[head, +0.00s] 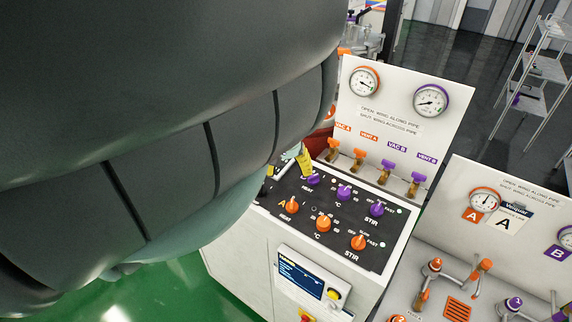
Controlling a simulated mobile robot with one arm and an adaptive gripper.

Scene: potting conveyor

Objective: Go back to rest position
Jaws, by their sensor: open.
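My gripper (286,164) is partly in view near the left edge of the control panel, below my large dark arm link. One yellow finger shows close to the purple heat knob (313,180); I cannot tell whether it touches. The rest of the gripper is hidden behind my arm. The control panel (365,258) is black and carries orange knobs, such as the orange stir knob (358,242), and purple knobs, such as the purple stir knob (377,209). No held object shows.
A white back panel with two gauges (431,100) and several valves (388,172) rises behind the knobs. A display (301,277) sits on the cabinet front. Another valve station (486,202) stands at right, a wire shelf (530,90) behind. Green floor (190,285) is clear at lower left.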

